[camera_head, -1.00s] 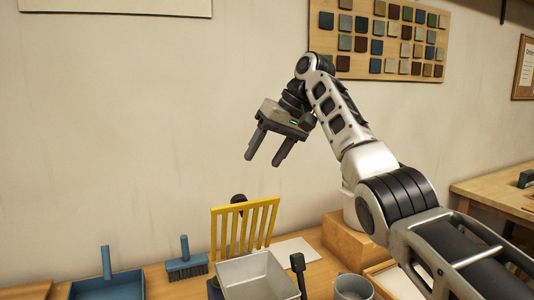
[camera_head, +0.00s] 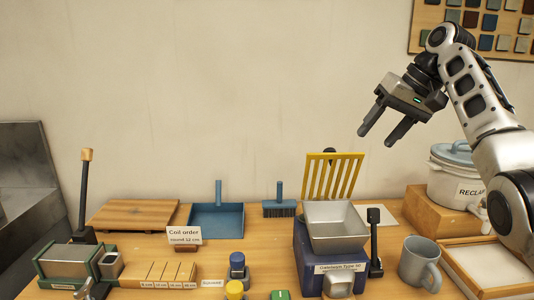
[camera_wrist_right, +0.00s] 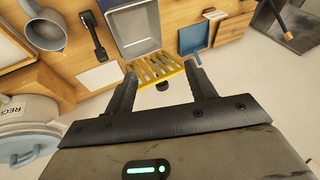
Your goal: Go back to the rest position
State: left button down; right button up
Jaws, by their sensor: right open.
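My right gripper (camera_head: 386,130) is raised high in front of the wall, at the right in the head view. Its two fingers are apart and nothing is between them. In the right wrist view the open fingers (camera_wrist_right: 162,82) point toward the bench, with the yellow slatted rack (camera_wrist_right: 155,68) seen beyond them. The gripper is well clear of everything on the bench. My left gripper is not in view.
The bench holds a grey tray on a blue box (camera_head: 318,262), the yellow rack (camera_head: 333,173), a grey mug (camera_head: 418,262), a white pot (camera_head: 455,180), a blue dustpan (camera_head: 217,220), a brush (camera_head: 280,207) and a wooden board (camera_head: 132,214). The space before the wall is free.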

notch_tip(320, 180, down, 21)
jog(key=s+a+h, duration=0.2)
jog(key=shift+n+g+h, duration=0.3)
jog(key=shift+n+h, duration=0.1)
jog(key=shift+n, duration=0.1)
jog(key=s+f, duration=0.3)
jog(key=f, duration=0.1)
jog(key=s+a+f, duration=0.1)
jog(key=s+f, duration=0.2)
jog(key=f, duration=0.1)
jog(key=s+f, duration=0.3)
jog(key=f, duration=0.1)
jog(key=shift+s+a+f, duration=0.3)
jog(key=shift+a+f, duration=0.05)
jog(key=shift+f, duration=0.05)
jog(key=s+f, duration=0.6)
jog(key=s, duration=0.6)
jog(key=s+h, duration=0.2)
jog(key=s, duration=1.4)
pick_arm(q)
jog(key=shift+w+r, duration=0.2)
pick_arm(e)
jog(key=w+a+f+t+y, duration=0.2)
jog(key=w+a+f+t, duration=0.2)
jog(key=w+f+t, duration=0.2)
jog(key=shift+a+f+t+y, duration=0.15)
jog(key=shift+f+t+y, duration=0.35)
jog(key=shift+f, duration=0.45)
